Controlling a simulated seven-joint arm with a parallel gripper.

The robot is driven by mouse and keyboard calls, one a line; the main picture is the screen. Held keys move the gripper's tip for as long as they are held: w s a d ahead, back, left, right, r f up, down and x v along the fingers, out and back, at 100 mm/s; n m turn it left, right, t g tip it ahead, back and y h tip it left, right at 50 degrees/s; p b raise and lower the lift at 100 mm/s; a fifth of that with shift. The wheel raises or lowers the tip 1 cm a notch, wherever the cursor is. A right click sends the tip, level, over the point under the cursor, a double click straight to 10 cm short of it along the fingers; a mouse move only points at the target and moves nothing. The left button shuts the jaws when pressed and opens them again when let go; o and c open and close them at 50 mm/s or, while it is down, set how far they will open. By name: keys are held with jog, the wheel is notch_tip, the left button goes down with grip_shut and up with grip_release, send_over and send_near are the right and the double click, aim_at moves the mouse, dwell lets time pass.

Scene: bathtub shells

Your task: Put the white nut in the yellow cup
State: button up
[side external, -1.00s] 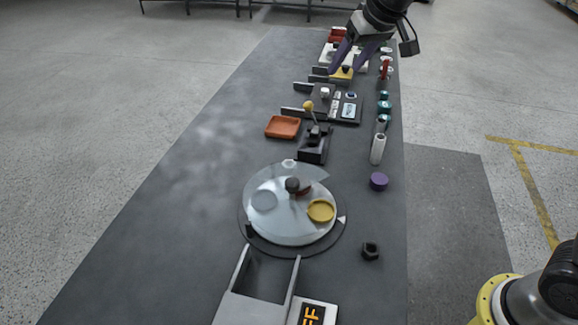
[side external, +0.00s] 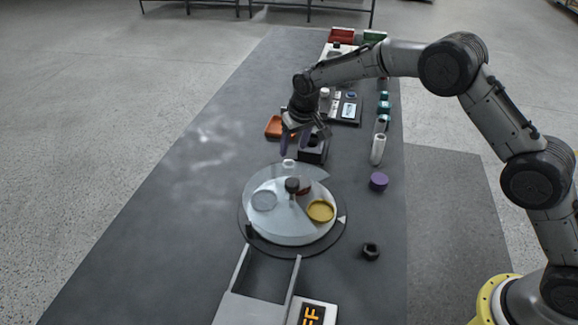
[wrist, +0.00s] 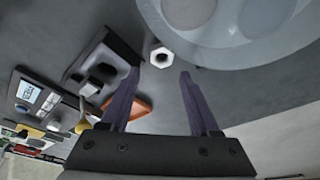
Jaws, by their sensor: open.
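The white nut (side external: 288,163) lies on the dark table just behind the round turntable. It also shows in the wrist view (wrist: 161,57), just beyond and between my fingertips. The yellow cup (side external: 320,210) is a shallow round cup on the right side of the turntable (side external: 275,238). A clear cover with a wedge-shaped gap lies over the turntable, and the cup sits at the gap. My gripper (side external: 305,143) is open and empty, pointing down above the table near the nut. Its purple fingers (wrist: 160,76) are apart, with nothing between them.
A black joystick box (side external: 313,151) stands close behind the nut, partly hidden by my gripper. An orange tray (side external: 273,127) is to its left. A purple cylinder (side external: 379,181), a white tube (side external: 378,149) and a black nut (side external: 371,251) are to the right. The table's left side is clear.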

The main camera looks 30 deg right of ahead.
aim_at(290, 161)
jog(key=shift+a+x, duration=0.2)
jog(key=shift+x, duration=3.3)
jog(key=shift+s, duration=0.1)
grip_shut()
